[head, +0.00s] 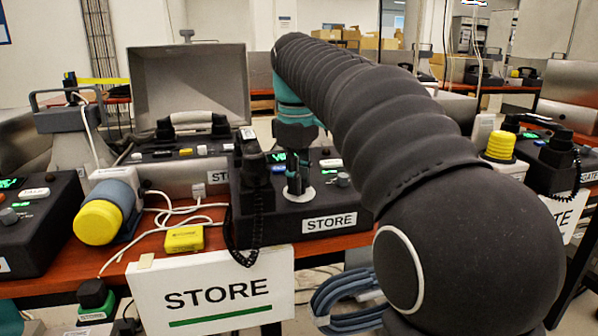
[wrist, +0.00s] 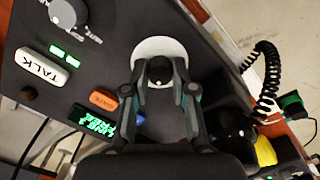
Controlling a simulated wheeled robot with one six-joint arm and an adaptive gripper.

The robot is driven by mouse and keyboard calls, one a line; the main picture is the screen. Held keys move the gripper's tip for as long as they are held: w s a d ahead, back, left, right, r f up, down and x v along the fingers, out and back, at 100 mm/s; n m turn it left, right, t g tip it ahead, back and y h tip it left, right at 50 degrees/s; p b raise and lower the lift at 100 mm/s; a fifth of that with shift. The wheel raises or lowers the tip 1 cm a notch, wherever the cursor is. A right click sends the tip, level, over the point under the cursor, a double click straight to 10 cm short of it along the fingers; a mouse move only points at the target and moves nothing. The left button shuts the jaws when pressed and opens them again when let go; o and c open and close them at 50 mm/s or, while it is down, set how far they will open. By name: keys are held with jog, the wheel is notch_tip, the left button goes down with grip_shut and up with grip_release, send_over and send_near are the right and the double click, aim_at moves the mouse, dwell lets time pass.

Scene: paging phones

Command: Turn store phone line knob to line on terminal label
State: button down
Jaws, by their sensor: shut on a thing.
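The store phone (head: 262,209) is a black box with a STORE label (head: 329,222) on its front, at the middle of the table. My gripper (head: 297,185) points down over its top, and my arm hides part of the box. In the wrist view my gripper (wrist: 159,84) is shut on the dark line knob (wrist: 158,69), with a finger on either side. A white round plate (wrist: 151,47) lies around the knob. The knob's pointer and any line marks are not readable. A small green display (wrist: 94,122) is lit, but its text is not clear.
A grey knob (wrist: 68,13), white TALK button (wrist: 33,66) and orange button (wrist: 103,100) sit near the held knob. A coiled black cord (wrist: 265,75) hangs beside the box. A STORE sign (head: 212,294) hangs at the table front; other phones stand on both sides.

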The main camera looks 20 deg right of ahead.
jog(key=m+p, duration=0.2)
jog(key=m, duration=0.1)
jog(key=shift+r+m+p, duration=0.15)
jog(key=shift+m+p, duration=0.15)
jog(key=shift+p, duration=0.1)
jog(key=shift+m+p, duration=0.55)
jog(key=shift+m, duration=0.35)
jog(key=c, duration=0.9)
grip_release()
jog(key=shift+c, duration=0.2)
notch_tip(320, 180, up, 12)
jog(key=shift+s, duration=0.35)
jog(key=shift+f, duration=0.2)
